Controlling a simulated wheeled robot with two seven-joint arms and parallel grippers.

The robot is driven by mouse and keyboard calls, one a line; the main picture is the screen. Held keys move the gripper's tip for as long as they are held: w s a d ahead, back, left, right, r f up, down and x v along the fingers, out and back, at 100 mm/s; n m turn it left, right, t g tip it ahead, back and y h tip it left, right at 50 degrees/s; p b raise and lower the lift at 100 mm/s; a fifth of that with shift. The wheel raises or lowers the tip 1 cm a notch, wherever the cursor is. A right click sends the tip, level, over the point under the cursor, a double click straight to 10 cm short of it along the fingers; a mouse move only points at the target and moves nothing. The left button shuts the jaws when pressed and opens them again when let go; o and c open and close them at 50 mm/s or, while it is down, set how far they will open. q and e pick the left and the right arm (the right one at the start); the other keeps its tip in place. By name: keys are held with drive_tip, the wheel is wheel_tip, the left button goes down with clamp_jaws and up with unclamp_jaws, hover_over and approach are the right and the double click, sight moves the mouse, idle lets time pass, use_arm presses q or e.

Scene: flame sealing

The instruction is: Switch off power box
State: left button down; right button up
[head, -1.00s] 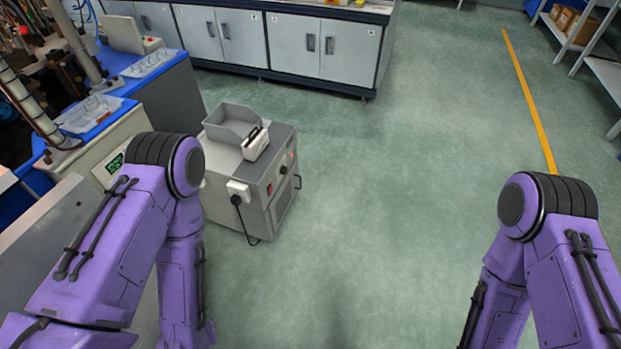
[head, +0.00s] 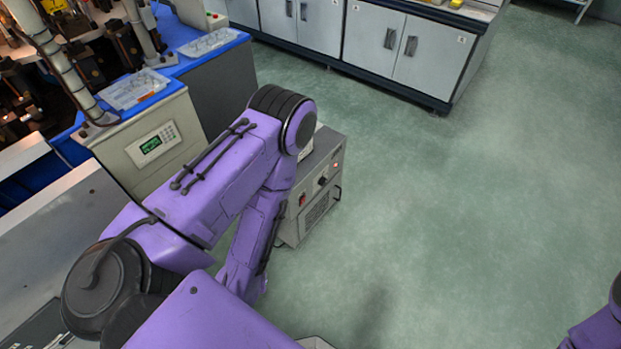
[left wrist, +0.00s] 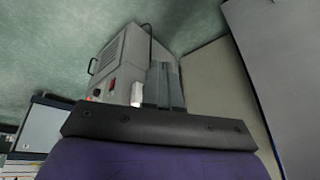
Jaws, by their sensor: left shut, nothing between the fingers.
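The power box (head: 318,190) is a grey cabinet on the floor, partly hidden behind my left arm in the head view. Its front has a lit red light (head: 335,165), a dark knob and a red switch (head: 302,200). In the left wrist view the power box (left wrist: 122,58) stands beyond my gripper, with red parts and a white plug (left wrist: 137,95) on its near side. My left gripper (left wrist: 164,66) is shut and empty, its fingers overlapping the box in that view. I cannot tell the gap between them. My right gripper is out of view.
A beige machine with a small green display (head: 150,145) and a blue bench (head: 200,60) stand to the left. Grey cabinets (head: 400,45) line the back. The green floor (head: 430,220) to the right of the box is clear.

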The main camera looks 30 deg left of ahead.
use_arm(q)
drive_tip(key=w+d+f+n+t+y+b, duration=0.1)
drive_tip(key=w+f+n+b, duration=0.3)
drive_tip(key=w, duration=0.3)
drive_tip(key=w+f+n+t+y+b, duration=0.2)
drive_tip(key=w+f+b, duration=0.2)
drive_tip(key=w+b, duration=0.3)
drive_tip(key=w+d+f+n+t+y+b, duration=0.1)
drive_tip(key=w+f+n+b, duration=0.25)
drive_tip(key=w, duration=0.45)
drive_tip(key=w+f+n+g+y+b, duration=0.2)
drive_tip(key=w+n+y+b, duration=0.1)
drive_tip(key=w+n+b, duration=0.7)
drive_tip(key=n+g+b, duration=0.4)
drive_tip(key=n+b, duration=0.3)
drive_tip(key=n, duration=0.2)
approach(303, 201)
drive_tip(key=shift+h, duration=0.3)
drive_tip(key=x, duration=0.6)
drive_tip(key=shift+w+r, duration=0.1)
drive_tip(key=shift+r+g, duration=0.1)
drive_tip(key=shift+g, duration=0.2)
